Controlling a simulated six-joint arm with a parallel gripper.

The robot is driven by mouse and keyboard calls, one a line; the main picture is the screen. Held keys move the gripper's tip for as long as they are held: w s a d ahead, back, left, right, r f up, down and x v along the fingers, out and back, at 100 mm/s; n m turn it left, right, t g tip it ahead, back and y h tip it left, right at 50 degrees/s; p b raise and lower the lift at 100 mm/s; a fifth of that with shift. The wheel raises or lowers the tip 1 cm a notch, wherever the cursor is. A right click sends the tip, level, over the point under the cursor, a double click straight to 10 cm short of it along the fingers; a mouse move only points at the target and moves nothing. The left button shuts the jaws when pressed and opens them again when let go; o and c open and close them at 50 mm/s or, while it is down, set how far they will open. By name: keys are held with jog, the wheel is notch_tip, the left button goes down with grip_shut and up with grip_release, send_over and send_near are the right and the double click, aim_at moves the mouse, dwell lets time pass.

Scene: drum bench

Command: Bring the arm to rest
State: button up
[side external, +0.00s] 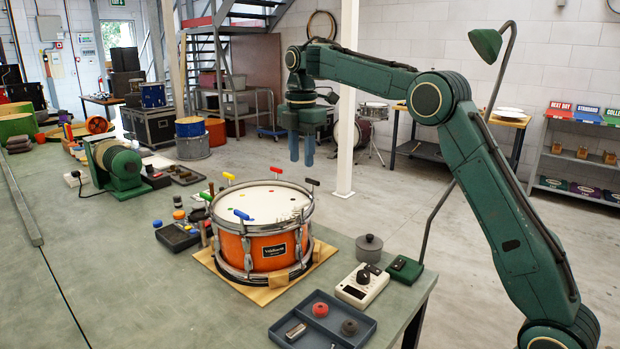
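My gripper (301,150) hangs from the dark green arm, pointing down, in the air above and behind the drum. Its two blue fingers show a narrow gap between them, with nothing held there. The orange snare drum (270,247) stands upright on a wooden board (222,268) on the bench. The gripper is clear of the drum and keys.
On the green bench (150,290) are a grey tray (370,332) with red and dark round pieces, a white dial box (361,288), a lidded grey pot (369,247) and a green motor (117,166). A white post (347,100) and a lamp (487,44) stand beyond.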

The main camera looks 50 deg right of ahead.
jog(key=shift+r, duration=0.35)
jog(key=s+a+r+m+t, duration=0.1)
jog(key=s+a+r+m, duration=0.15)
jog(key=s, duration=0.35)
jog(key=s+a+r+m+t, duration=0.1)
jog(key=s+m, duration=0.2)
jog(key=s, duration=0.2)
jog(key=s+a+r+m+t, duration=0.1)
jog(key=s+a+r+m, duration=0.15)
jog(key=s, duration=0.35)
jog(key=s+a+f+m+t, duration=0.1)
jog(key=s+f+m, duration=0.3)
jog(key=s, duration=0.5)
jog(key=s+a+f+m+t, duration=0.1)
jog(key=s+f+m, duration=0.4)
jog(key=s, duration=0.5)
notch_tip(320, 180, down, 2)
jog(key=shift+a+f+t, duration=0.1)
jog(key=shift+a+t, duration=0.15)
jog(key=shift+t, duration=0.05)
